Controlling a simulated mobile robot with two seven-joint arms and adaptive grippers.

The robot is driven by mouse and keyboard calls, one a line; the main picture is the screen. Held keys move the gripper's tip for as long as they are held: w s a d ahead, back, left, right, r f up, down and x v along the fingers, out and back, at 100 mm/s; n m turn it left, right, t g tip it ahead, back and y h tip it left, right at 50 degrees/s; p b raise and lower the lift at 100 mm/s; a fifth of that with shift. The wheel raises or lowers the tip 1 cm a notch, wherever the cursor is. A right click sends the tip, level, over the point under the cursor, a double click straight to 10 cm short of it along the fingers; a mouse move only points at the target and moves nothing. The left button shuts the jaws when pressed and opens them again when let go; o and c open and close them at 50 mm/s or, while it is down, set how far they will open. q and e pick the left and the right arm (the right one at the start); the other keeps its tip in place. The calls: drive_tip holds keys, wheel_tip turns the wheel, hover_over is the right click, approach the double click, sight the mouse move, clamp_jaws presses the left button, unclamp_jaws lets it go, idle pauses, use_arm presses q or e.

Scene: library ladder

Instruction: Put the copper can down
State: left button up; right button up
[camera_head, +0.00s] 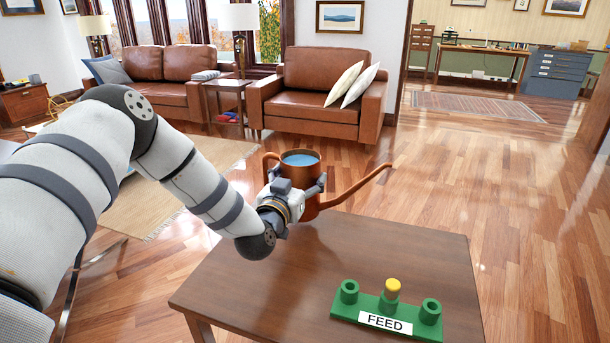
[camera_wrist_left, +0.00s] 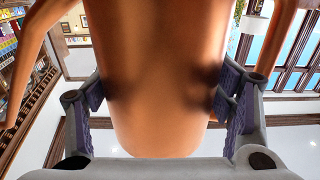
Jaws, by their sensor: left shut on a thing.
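The copper can (camera_head: 311,203) is a watering can with a long spout pointing right and blue water showing at its open top. It is upright in the head view, at the far left edge of the wooden table (camera_head: 255,295). My left gripper (camera_head: 297,194) is shut on the can's body, with a finger on each side. In the left wrist view the can (camera_wrist_left: 160,80) fills the middle between the two finger pads. The arm hides part of the can's base, and I cannot tell whether it touches the table. My right gripper is not in view.
A green FEED block (camera_head: 386,321) with round sockets stands at the table's front right, with a yellow-topped peg (camera_head: 393,287) in the middle one. The tabletop between can and block is clear. Brown leather sofas (camera_head: 318,95) stand beyond the table.

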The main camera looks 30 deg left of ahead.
use_arm(q)
wheel_tip(320, 180, down, 3)
drive_tip(key=shift+f, duration=0.1)
drive_tip(key=shift+r, duration=0.25)
drive_tip(key=shift+f, duration=0.2)
drive_tip(key=o, duration=1.3)
drive_tip(key=shift+f, duration=0.1)
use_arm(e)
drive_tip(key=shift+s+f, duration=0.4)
use_arm(q)
drive_tip(key=shift+s+d+r, duration=0.1)
drive_tip(key=shift+r, duration=0.15)
drive_tip(key=shift+p+v, duration=0.6)
drive_tip(key=shift+v, duration=5.35)
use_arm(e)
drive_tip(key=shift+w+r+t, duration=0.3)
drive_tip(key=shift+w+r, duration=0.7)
